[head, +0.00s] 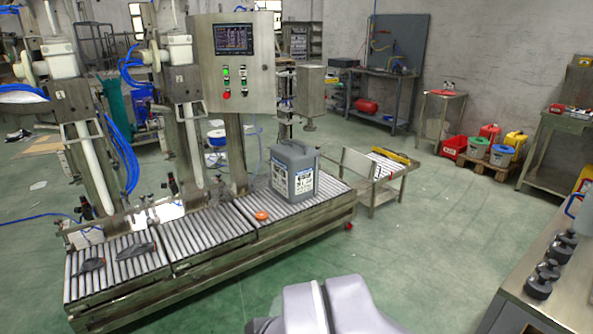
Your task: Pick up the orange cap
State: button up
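The orange cap (262,215) lies on the roller conveyor (215,238), near its front edge. It is just left of a grey jerrycan (294,170) with a label, which stands upright on the rollers. The cap and the jerrycan look apart. A grey and white rounded part of my own arm shows at the bottom middle of the head view. My gripper's fingers are not in view.
A filling machine with a control panel (233,60) stands behind the conveyor. Dark pieces (137,250) lie on the left rollers. A bench (560,270) with dark weights is at the right. Green floor (430,230) between is clear.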

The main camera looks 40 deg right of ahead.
aim_at(261, 215)
jog(key=i+l+u, duration=0.15)
jog(key=i+l, duration=0.25)
jog(key=i+l+u, duration=0.15)
jog(key=i+l, duration=0.2)
jog(key=l, duration=0.25)
jog(key=i+l+u, duration=0.15)
jog(key=i+l, duration=0.2)
jog(key=l, duration=0.2)
jog(key=i+l+u, duration=0.1)
jog(key=i+l, duration=0.25)
jog(key=l, duration=0.2)
jog(key=i+l+u, duration=0.15)
jog(key=l, duration=0.5)
jog(key=i+l+u, duration=0.15)
jog(key=i+l, duration=0.25)
jog(key=l, duration=0.25)
jog(key=i+l+u, duration=0.15)
jog(key=l, duration=0.5)
jog(key=i+l+u, duration=0.15)
jog(key=l, duration=0.55)
jog(key=i, duration=0.1)
